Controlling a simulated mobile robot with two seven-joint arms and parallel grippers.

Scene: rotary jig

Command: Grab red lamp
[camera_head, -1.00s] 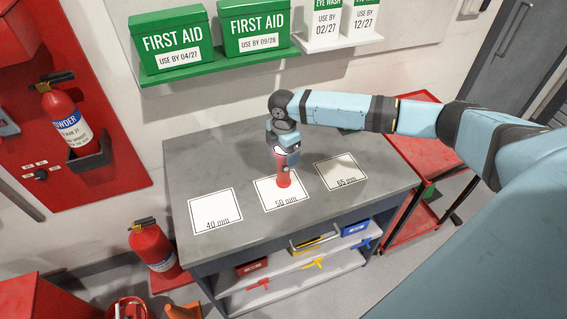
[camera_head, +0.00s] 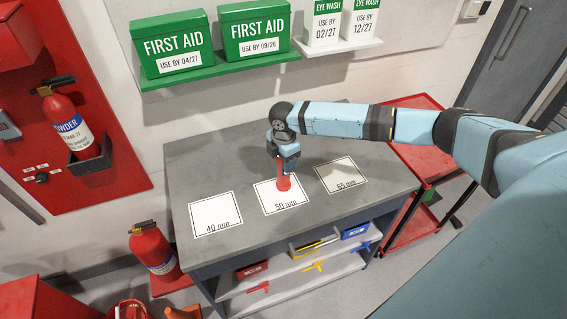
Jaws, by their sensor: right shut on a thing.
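The red lamp (camera_head: 283,183) stands upright on the white sheet marked 50 mm (camera_head: 271,203) on the grey bench top. My right gripper (camera_head: 282,166) comes down over it from above and is shut on its upper part, which the gripper hides. The lamp's lower end still shows below the fingers and appears to touch the sheet. My left gripper is not in view.
Sheets marked 40 mm (camera_head: 215,214) and 65 mm (camera_head: 341,175) lie bare on either side on the bench (camera_head: 235,160). A shelf with green first aid boxes (camera_head: 172,45) hangs behind. A red cart (camera_head: 425,160) stands at the right.

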